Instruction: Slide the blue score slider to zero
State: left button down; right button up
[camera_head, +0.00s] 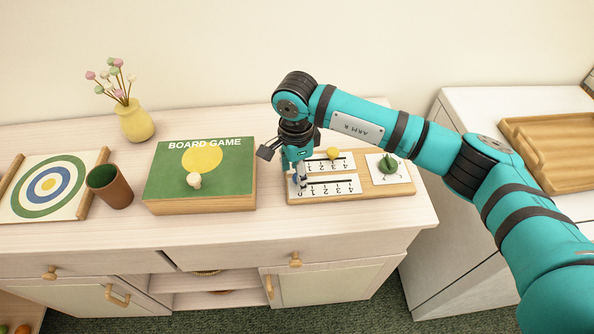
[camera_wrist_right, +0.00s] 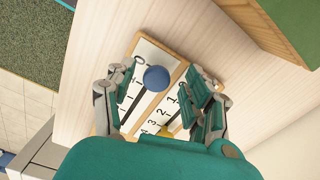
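The wooden score board (camera_head: 408,187) lies on the cabinet top, with two numbered white strips and slots. The blue slider knob (camera_wrist_right: 157,78) is by the 0 end of the near strip; whether it is exactly at 0 I cannot tell. The blue knob is mostly hidden in the head view. My right gripper (camera_wrist_right: 160,85) points down over the board's left end, open, with its fingers on both sides of the blue knob and visible gaps. The yellow slider knob (camera_head: 333,152) is on the far strip. My left gripper is not in view.
A green board game box (camera_head: 165,180) with a pale pawn (camera_head: 194,181) lies left of the score board. A green dial (camera_head: 388,165) is at the board's right end. A brown cup (camera_head: 112,188), a yellow vase (camera_head: 136,122) and a target board (camera_head: 75,205) are further left.

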jog(key=shift+d+r, duration=0.1)
jog(key=shift+d, duration=0.05)
jog(key=shift+r, duration=0.35)
notch_tip(320, 180, up, 11)
dwell(0.5)
